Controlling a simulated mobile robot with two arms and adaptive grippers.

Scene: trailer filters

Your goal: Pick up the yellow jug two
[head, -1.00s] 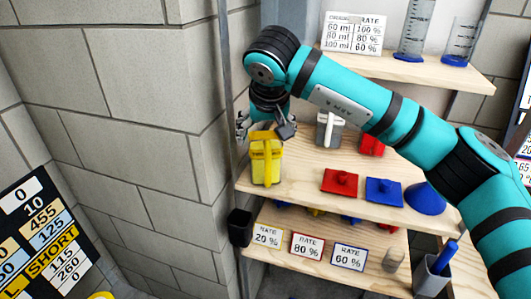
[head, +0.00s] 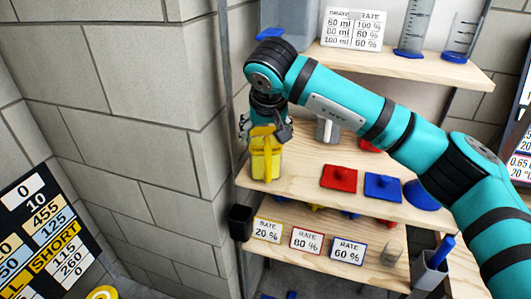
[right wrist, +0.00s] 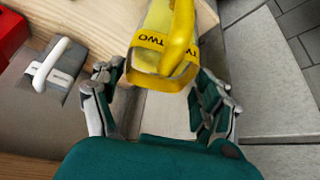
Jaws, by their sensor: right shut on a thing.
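The yellow jug two (head: 265,160) is at the left end of the middle wooden shelf in the head view. Its yellow handle faces outward. Whether its base touches the shelf is unclear. My right gripper (head: 264,130) is at the jug's top, shut on it. In the right wrist view, the jug (right wrist: 160,66) with the word TWO on its yellow band sits between the two finger sets (right wrist: 160,90). The exact finger contact is hard to see there. My left gripper is not in view.
A grey jug with white handle (head: 328,130) stands right of the yellow jug, partly behind my arm. Red (head: 339,177) and blue (head: 383,187) square lids lie on the middle shelf (head: 310,165). A block wall (head: 205,165) and a thin post are close on the left.

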